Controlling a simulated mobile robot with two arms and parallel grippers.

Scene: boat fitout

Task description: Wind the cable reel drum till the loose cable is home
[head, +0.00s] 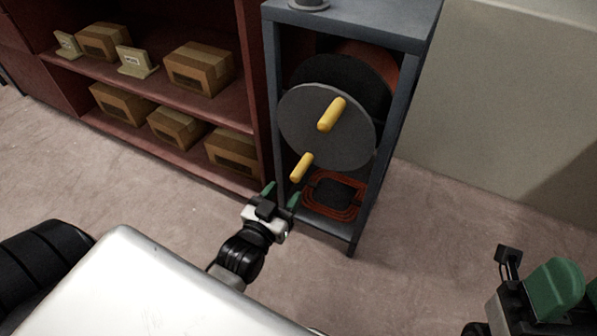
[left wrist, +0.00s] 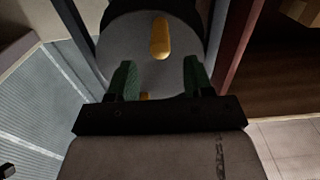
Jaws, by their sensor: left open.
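The cable reel drum (head: 322,145) is a grey disc with a dark drum behind it, inside an open grey-blue frame. One yellow grip (head: 331,114) sticks out near its middle and another yellow grip (head: 301,167) at its lower left edge. Orange cable (head: 335,213) lies looped on the frame's floor. My left gripper (head: 281,194) is open and empty, just below the lower grip. In the left wrist view its green fingers (left wrist: 160,78) point at the disc (left wrist: 118,42); the lower grip is mostly hidden. My right gripper (head: 573,290) is partly cut off at lower right.
A red shelf unit (head: 190,102) with several cardboard boxes stands left of the reel frame (head: 383,140). A pale wall (head: 500,105) is to the right. The carpet (head: 440,245) between the frame and my right arm is clear.

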